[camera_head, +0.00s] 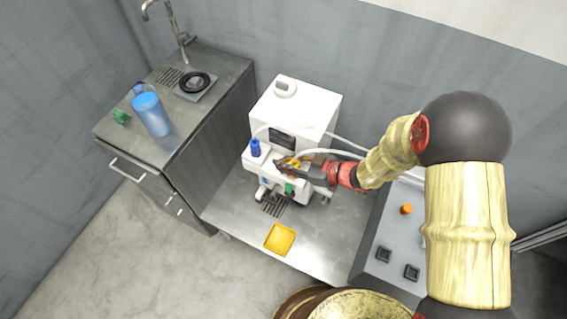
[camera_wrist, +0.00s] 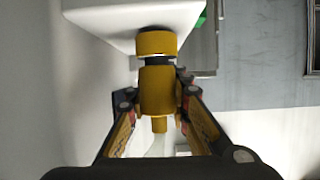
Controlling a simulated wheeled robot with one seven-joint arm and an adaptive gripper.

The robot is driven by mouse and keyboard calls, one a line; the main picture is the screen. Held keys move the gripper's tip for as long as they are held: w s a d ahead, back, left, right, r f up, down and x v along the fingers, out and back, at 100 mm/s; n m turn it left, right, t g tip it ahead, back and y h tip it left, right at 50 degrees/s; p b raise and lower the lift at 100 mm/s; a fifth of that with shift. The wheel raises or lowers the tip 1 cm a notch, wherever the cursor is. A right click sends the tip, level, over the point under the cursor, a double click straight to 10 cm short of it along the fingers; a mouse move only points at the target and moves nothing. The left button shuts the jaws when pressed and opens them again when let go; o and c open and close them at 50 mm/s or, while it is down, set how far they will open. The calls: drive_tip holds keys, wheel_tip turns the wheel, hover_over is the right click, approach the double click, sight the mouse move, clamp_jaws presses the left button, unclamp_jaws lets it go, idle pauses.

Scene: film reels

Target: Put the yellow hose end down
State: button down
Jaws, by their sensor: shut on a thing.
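The yellow hose end (camera_wrist: 157,92) is between the fingers of my gripper (camera_wrist: 156,100), which is shut on it. A pale hose (camera_wrist: 160,145) runs from its narrow lower end toward me in the wrist view. Straight beyond it is a yellow fitting (camera_wrist: 157,42) on the white machine (camera_wrist: 110,15). A dark band lies between the two yellow parts; I cannot tell whether they are joined. In the head view my gripper (camera_head: 281,167) is at the front of the white machine (camera_head: 318,100), and the hose end is mostly hidden.
A blue fitting (camera_head: 255,148) and a green one (camera_head: 289,188) are on the machine. A yellow tray (camera_head: 280,239) lies on the metal bench (camera_head: 320,235), which has free room around it. A grey panel (camera_head: 370,272) is at right. A blue jug (camera_head: 152,115) stands on the left counter.

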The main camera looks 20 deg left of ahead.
drive_tip(key=c, duration=1.6)
unclamp_jaws()
drive_tip(key=shift+f, duration=0.1)
drive_tip(key=shift+d+r, duration=0.2)
drive_tip(key=shift+r, duration=0.05)
drive_tip(key=p+v, duration=0.4)
drive_tip(key=v, duration=0.7)
drive_tip(key=shift+s+d, duration=0.1)
drive_tip(key=shift+d, duration=0.2)
